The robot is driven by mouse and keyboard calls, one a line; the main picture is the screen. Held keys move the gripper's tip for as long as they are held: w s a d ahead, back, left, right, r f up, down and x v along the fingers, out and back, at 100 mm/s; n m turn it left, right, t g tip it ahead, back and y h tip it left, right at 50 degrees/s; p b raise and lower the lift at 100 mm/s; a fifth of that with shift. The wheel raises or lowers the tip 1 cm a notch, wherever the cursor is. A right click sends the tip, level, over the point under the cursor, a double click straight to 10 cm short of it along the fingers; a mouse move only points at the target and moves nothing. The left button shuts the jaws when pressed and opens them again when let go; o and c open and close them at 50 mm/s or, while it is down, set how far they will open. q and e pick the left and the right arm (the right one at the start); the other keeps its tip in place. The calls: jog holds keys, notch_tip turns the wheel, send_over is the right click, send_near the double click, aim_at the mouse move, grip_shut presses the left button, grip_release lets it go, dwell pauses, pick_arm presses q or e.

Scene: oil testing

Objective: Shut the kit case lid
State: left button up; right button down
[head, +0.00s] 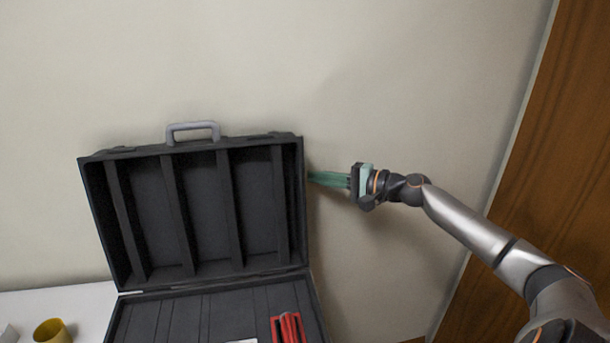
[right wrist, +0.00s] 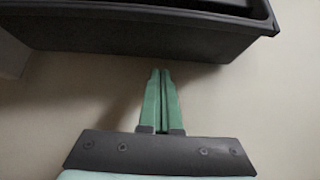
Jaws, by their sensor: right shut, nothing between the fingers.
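The black kit case stands open, its lid (head: 208,208) raised upright against the wall side with a grey handle (head: 193,132) on its top edge. The case base (head: 180,318) lies flat below the lid, cut off by the lower picture edge. My right gripper (head: 312,177) has green fingers shut with nothing between them. Its tips are close to the lid's right side, behind or beside it; I cannot tell whether they touch. In the right wrist view the shut fingers (right wrist: 161,74) point toward the dark lid side (right wrist: 140,35), with a gap showing. My left gripper is not in view.
A red item (head: 288,328) and a partly seen white item lie in the case base. A yellow cup (head: 52,331) stands on the white table (head: 88,305) at the left. A pale wall is behind, and a brown wooden panel (head: 555,150) is at the right.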

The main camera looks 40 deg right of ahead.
jog(key=x, duration=0.3)
jog(key=shift+w+a, duration=0.15)
jog(key=shift+w, duration=0.15)
dwell(0.3)
